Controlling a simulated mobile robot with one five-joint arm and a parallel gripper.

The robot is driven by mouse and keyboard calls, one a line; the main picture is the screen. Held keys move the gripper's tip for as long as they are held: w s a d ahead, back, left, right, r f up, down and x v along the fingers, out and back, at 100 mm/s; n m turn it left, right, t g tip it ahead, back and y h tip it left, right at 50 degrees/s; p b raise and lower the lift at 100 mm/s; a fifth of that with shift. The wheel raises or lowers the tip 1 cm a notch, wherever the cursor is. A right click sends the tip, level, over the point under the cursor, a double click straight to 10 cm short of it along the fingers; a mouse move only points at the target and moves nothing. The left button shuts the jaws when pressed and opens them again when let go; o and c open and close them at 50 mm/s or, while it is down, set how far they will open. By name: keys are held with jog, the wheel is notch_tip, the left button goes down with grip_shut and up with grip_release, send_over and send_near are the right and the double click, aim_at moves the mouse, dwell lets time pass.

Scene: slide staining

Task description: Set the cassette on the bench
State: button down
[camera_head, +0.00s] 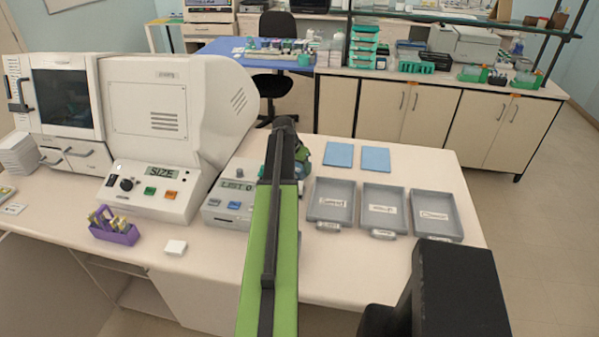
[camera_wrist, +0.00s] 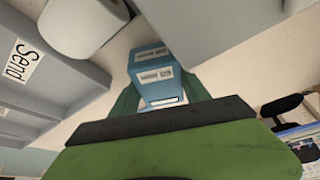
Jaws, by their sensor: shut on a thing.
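The cassette (camera_wrist: 157,75) is a light blue block with white printed labels. In the wrist view it sits between the green fingers of my gripper (camera_wrist: 160,94), which is shut on it. In the head view my gripper (camera_head: 303,160) is mostly hidden behind my own arm, over the bench (camera_head: 400,275) between a small display device and the grey trays. The cassette cannot be made out there. Whether it touches the bench cannot be told.
Three labelled grey trays (camera_head: 331,224) stand right of my arm, with two blue mats (camera_head: 339,155) behind them. The small display device (camera_head: 228,203), a large white machine (camera_head: 165,130), a purple rack (camera_head: 115,232) and a white block (camera_head: 175,247) stand left. Bare bench lies before the trays.

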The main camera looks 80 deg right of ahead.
jog(key=c, duration=0.5)
grip_release()
